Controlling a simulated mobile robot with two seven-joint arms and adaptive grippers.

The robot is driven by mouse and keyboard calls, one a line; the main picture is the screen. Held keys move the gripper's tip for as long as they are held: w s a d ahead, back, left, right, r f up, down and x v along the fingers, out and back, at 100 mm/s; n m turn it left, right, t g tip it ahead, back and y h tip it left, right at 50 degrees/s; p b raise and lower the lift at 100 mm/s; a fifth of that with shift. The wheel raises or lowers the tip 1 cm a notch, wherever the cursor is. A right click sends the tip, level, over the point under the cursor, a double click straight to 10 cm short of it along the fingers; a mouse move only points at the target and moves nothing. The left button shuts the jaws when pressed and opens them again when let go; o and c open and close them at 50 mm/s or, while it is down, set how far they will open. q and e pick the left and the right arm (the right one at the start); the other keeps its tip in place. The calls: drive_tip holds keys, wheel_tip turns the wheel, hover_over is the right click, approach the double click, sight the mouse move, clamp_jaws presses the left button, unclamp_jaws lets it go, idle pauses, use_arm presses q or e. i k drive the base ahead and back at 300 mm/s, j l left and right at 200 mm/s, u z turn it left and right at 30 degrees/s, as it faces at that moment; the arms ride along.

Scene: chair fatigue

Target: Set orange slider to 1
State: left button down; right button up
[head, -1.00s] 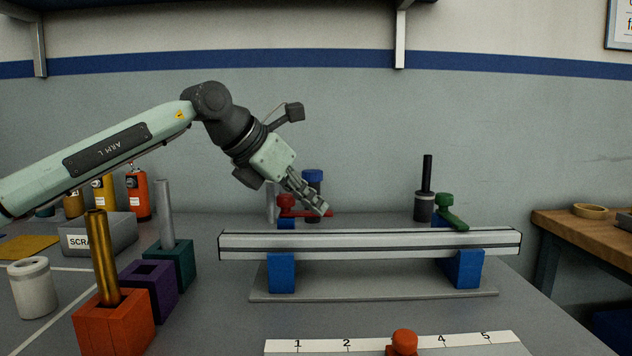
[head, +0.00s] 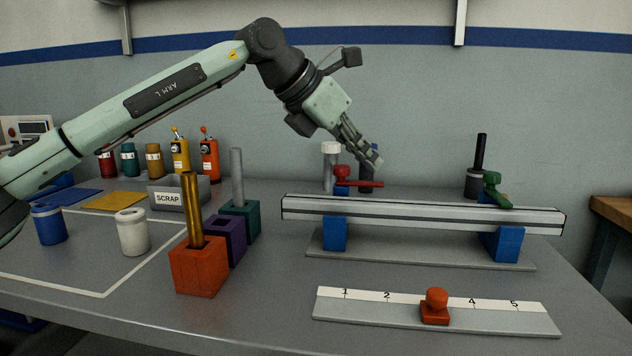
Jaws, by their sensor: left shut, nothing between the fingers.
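The orange slider (head: 435,308) has a rounded knob and sits on a flat rail at the front right of the bench. The white number scale (head: 400,298) runs behind it, with 1 at the left and 5 at the right. The slider stands between the 2 and the 4, covering the place of the 3. My right gripper is not in view.
A long metal beam (head: 420,214) on blue supports lies between my left gripper and the slider. A red clamp (head: 342,176) and green clamp (head: 494,190) stand behind it. An orange block (head: 199,268) with a brass rod stands left of the scale. The bench front is clear.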

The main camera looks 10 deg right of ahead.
sight(433, 309)
drive_tip(key=k+j, duration=0.15)
drive_tip(key=k, duration=0.3)
drive_tip(key=k+j, duration=0.15)
drive_tip(key=k, duration=0.3)
